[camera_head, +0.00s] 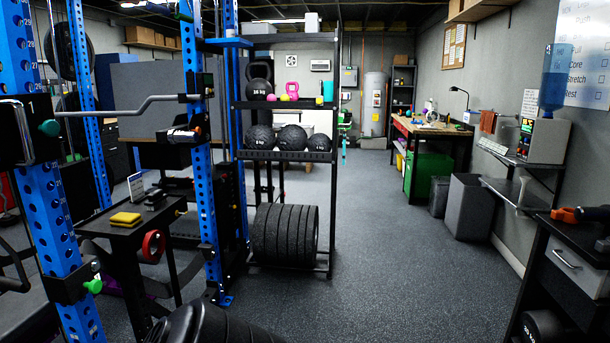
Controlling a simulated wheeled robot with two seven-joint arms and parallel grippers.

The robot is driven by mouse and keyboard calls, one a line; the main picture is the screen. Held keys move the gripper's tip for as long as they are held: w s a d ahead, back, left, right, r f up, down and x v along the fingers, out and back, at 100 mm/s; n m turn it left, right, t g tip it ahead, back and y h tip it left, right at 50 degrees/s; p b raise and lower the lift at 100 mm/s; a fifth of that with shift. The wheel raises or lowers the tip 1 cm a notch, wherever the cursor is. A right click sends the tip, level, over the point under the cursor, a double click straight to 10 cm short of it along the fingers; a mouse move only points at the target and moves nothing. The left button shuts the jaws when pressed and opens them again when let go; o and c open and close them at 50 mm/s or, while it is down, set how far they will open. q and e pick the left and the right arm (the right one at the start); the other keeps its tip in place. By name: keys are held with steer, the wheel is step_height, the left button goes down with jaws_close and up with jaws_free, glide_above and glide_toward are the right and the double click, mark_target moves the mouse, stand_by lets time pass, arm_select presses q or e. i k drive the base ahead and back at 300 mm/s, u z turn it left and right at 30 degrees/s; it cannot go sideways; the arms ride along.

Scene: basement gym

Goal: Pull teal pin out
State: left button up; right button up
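A teal knob (49,127), which looks like the head of a pin, sticks out beside a black bracket (20,132) on the near blue rack upright (50,215) at the left. The bent grey bar (130,106) starts close to it and runs right to the second blue upright (200,165). A brighter green knob (93,286) sits lower on the near upright, at another black bracket (72,283). The pin's shaft is hidden.
A small black stand (128,228) with a yellow block is between the uprights. A shelf rack (333,200) holds balls, kettlebells and plates. A black cabinet (560,275) is at right. The middle floor (390,245) is clear.

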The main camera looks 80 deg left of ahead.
mark_target(51, 128)
steer(key=u, duration=2.85)
steer(key=i, duration=1.65)
steer(key=u, duration=1.05)
